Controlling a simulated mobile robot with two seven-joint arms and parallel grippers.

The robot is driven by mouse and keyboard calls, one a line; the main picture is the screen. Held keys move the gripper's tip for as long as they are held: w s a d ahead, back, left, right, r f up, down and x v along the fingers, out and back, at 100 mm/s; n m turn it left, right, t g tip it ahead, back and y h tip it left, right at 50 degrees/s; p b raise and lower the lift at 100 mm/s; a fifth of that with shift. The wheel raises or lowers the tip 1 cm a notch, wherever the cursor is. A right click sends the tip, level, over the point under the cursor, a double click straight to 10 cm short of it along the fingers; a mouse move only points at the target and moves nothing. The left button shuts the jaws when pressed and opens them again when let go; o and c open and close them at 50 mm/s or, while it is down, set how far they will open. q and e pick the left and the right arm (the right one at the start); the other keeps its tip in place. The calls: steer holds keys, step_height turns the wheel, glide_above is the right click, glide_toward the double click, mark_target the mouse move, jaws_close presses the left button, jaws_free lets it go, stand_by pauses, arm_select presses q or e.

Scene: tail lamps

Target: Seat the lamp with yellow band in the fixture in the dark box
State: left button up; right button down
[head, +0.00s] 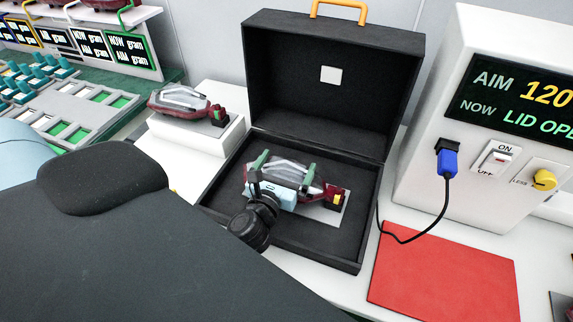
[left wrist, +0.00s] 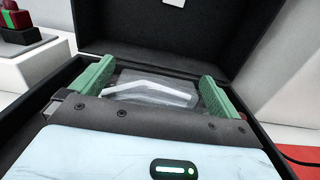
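The lamp with yellow band (head: 318,187) lies in the open dark box (head: 284,242), a clear lens on a dark red body. Its yellow band shows at the right end, over a pale grey plate (head: 327,216), the visible part of the fixture. My left gripper (head: 285,165) is in the box, with its green fingers wide apart at either side of the lens. The lens (left wrist: 152,92) also shows between the fingers in the left wrist view, with narrow gaps. The gripper hides the lamp's near side, and I cannot tell how fully it is seated. My right gripper is out of view.
The box lid (head: 330,95) stands open behind. Another lamp (head: 180,102) rests on a white block (head: 195,135) at left. A white display unit (head: 440,190) with a blue plug (head: 447,162) and cable stands at right. A red mat (head: 445,280) lies clear in front.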

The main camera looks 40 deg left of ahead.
arm_select(q)
steer(key=shift+f, duration=0.1)
steer(key=shift+s+d, duration=0.1)
steer(key=shift+s, duration=0.15)
steer(key=b+v, duration=0.1)
steer(key=v, duration=0.5)
steer(key=shift+s, duration=0.15)
steer(key=shift+s+d, duration=0.15)
steer(key=shift+s, duration=0.35)
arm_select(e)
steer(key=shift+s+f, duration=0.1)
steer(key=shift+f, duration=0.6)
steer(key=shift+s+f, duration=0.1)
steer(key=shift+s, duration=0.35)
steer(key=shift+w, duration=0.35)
